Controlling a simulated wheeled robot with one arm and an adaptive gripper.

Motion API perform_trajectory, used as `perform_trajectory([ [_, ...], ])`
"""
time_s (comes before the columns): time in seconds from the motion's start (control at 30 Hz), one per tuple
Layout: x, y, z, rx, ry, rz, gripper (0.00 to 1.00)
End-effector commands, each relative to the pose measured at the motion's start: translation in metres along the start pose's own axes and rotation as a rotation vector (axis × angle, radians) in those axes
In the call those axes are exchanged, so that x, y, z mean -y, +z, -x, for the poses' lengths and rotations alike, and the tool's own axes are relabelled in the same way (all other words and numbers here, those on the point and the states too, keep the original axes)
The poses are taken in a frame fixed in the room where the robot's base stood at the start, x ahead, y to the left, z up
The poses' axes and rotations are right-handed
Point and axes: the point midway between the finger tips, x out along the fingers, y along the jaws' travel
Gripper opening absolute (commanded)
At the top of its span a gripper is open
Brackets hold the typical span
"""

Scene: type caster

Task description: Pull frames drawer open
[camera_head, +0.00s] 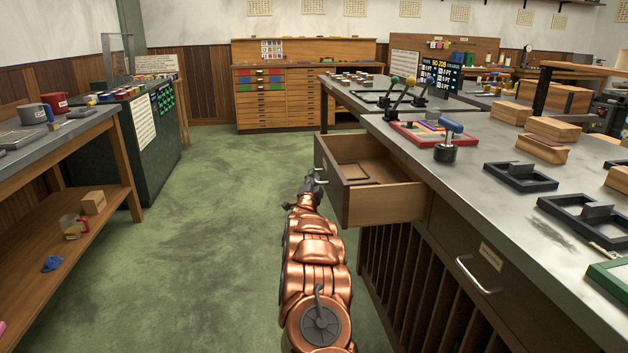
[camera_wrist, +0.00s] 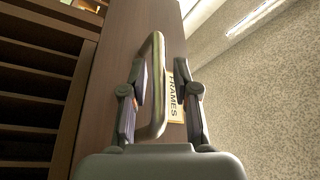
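The frames drawer (camera_head: 385,203) is wooden and stands well out from the long workbench, with a thin dark frame (camera_head: 358,172) lying inside. Its front and a label reading FRAMES (camera_wrist: 175,97) show in the wrist view. The metal drawer handle (camera_wrist: 157,95) lies between the fingers of my gripper (camera_wrist: 163,88). The left finger is close to or touching the handle, and a gap shows between the handle and the right finger. In the head view my gripper (camera_head: 314,180) is at the drawer front, and my arm partly hides the handle.
A closed drawer with a metal handle (camera_head: 477,275) is nearer on the same workbench (camera_head: 480,215). Green floor (camera_head: 215,220) is clear to the left of the drawer. A side table (camera_head: 75,130) with a lower shelf stands at the left, and a wooden cabinet (camera_head: 290,95) at the back.

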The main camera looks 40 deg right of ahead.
Motion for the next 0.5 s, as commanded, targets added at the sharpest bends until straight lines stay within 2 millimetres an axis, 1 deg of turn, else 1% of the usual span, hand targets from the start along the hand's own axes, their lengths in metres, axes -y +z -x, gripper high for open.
perform_trajectory([
  [0.07,-0.0003,-0.0003,-0.0001,0.000,0.001,0.000,0.39],
  [0.33,-0.0007,-0.0007,0.0000,-0.001,0.001,0.000,0.39],
  [0.5,-0.0012,-0.0006,0.0043,0.000,0.003,0.000,0.39],
])
